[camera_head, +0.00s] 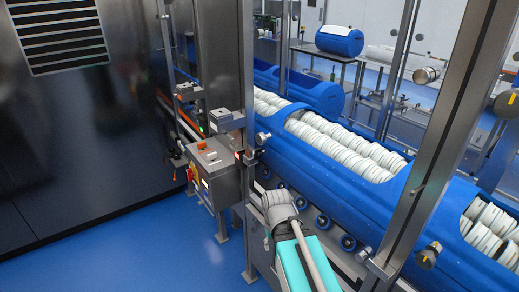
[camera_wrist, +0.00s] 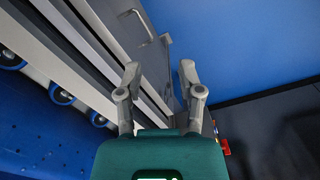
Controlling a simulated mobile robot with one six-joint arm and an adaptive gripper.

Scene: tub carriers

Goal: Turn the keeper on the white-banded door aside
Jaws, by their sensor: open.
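My gripper (camera_wrist: 160,74) is open and empty in the wrist view, its two grey fingers spread apart. Beyond the fingertips is a grey metal panel with a bent handle (camera_wrist: 133,14) and a small grey latch-like piece (camera_wrist: 165,40) near its edge. The fingers are apart from both as far as I can tell. I cannot make out a white band on the panel or say for sure that this piece is the keeper. In the head view my arm reaches up from the bottom centre, and my gripper's fingers cannot be made out there.
A long blue carrier (camera_head: 310,150) with rows of white discs runs diagonally behind steel posts (camera_head: 440,140). A grey control box (camera_head: 215,165) stands left of my arm. A dark cabinet (camera_head: 80,130) fills the left. Blue floor (camera_head: 150,250) is clear in front.

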